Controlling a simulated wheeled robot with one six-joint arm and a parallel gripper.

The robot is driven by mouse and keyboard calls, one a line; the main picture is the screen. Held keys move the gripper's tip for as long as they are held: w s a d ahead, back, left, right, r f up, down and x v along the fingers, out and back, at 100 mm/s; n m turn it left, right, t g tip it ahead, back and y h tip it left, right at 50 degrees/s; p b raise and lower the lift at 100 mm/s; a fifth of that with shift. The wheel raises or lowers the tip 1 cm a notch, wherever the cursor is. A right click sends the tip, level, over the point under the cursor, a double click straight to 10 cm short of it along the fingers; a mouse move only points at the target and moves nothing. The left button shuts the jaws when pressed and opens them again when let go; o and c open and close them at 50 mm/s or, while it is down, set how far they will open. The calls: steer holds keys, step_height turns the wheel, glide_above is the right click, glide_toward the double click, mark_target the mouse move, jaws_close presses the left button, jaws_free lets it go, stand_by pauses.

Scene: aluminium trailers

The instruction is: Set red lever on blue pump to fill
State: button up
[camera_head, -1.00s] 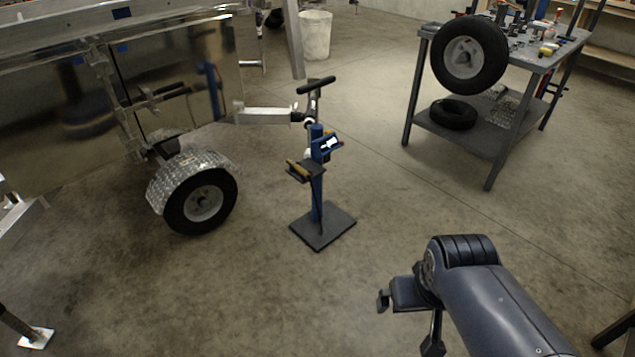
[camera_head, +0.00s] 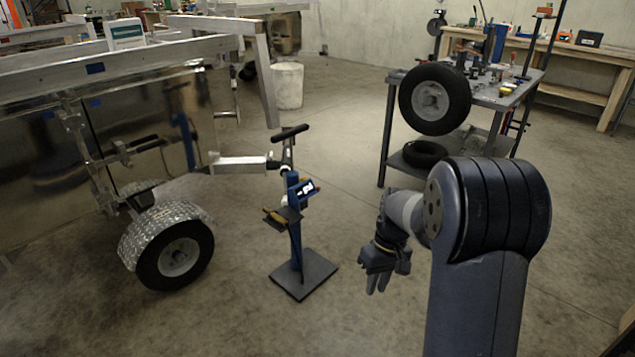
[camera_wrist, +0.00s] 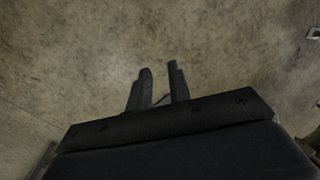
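A blue upright stand with a small lit screen (camera_head: 304,190) rises from a dark square base plate (camera_head: 304,273) in the middle of the floor. I cannot tell whether it is the blue pump. Small blue items also show on the workbench, too small to identify. I cannot make out a red lever in either view. My gripper (camera_head: 377,288) hangs in the air to the right of the stand, apart from it, fingers pointing down. In the wrist view my gripper (camera_wrist: 160,68) shows two fingers with a gap between them, empty, over bare floor.
A trailer with a wheel (camera_head: 178,257) under a shiny fender stands at left; its hitch reaches toward the stand. A workbench (camera_head: 392,130) holding a mounted wheel (camera_head: 432,98) and tools stands behind my arm. A white bucket (camera_head: 287,85) is farther back. Floor around the stand is clear.

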steer(key=shift+n+g+y, duration=0.5)
steer(key=shift+g, duration=0.2)
steer(key=w+f, duration=0.1)
steer(key=f, duration=0.1)
steer(key=w+f, duration=0.2)
steer(key=f, duration=0.1)
steer(key=w+d+f, duration=0.1)
steer(key=f, duration=0.2)
steer(key=shift+w, duration=0.35)
jaws_close()
steer(key=shift+a, duration=0.1)
steer(key=shift+w, duration=0.1)
